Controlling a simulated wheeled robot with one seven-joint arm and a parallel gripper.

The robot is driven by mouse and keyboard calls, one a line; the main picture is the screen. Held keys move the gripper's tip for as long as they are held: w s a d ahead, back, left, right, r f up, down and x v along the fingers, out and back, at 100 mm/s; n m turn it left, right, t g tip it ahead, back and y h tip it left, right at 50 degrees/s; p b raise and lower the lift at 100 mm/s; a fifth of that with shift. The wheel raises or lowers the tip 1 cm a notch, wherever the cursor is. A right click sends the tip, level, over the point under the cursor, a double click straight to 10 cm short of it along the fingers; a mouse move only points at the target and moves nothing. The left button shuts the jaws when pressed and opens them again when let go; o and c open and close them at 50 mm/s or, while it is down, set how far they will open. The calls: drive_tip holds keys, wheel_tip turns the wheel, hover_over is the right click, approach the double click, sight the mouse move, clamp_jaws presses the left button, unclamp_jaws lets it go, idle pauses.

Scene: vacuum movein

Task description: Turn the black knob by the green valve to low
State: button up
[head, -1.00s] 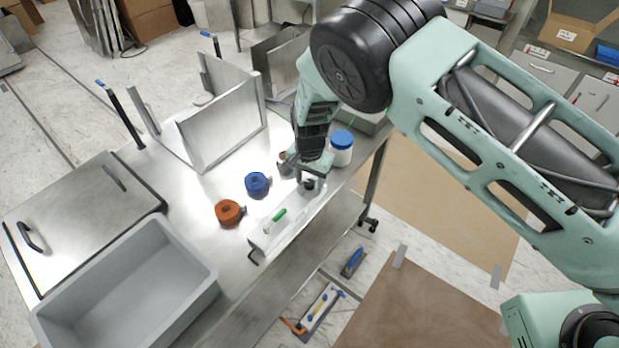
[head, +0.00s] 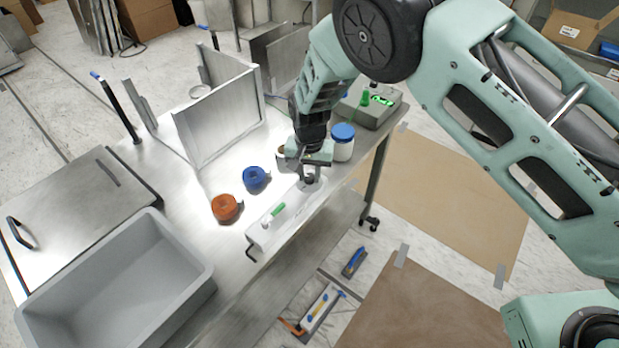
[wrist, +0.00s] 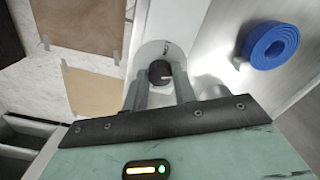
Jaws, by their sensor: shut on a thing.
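The black knob (wrist: 159,72) has a white pointer line and sits on a round grey plate on the white panel (head: 268,236). My gripper (wrist: 158,82) is shut on the knob, one finger on each side of it, in the wrist view. In the head view my gripper (head: 310,172) comes down on the far right end of the panel and covers part of the knob. The green valve (head: 277,210) is a small green handle on the same panel, left of and nearer than the knob. The knob's exact setting is too small to read.
A blue roll (head: 256,179) and an orange roll (head: 226,208) lie on the metal table behind the panel. A jar with a blue lid (head: 343,141) stands close to my gripper's right. A grey tub (head: 120,275) is at front left.

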sight(309, 176)
drive_tip(key=n+b, duration=0.3)
drive_tip(key=shift+f+n, duration=0.15)
drive_tip(key=shift+n, duration=0.25)
drive_tip(key=n+b, duration=0.2)
drive_tip(key=n, duration=0.1)
drive_tip(key=shift+n, duration=0.3)
drive_tip(key=n+b, duration=0.1)
drive_tip(key=n, duration=0.2)
drive_tip(key=shift+n+b, duration=0.3)
drive_tip(key=shift+b, duration=0.1)
drive_tip(key=shift+n+b, duration=0.55)
drive_tip(key=shift+n, duration=1.05)
drive_tip(key=shift+r, duration=0.2)
drive_tip(key=o, duration=1)
wheel_tip(309, 176, up, 17)
drive_tip(key=b, duration=0.3)
drive_tip(key=shift+r, duration=0.2)
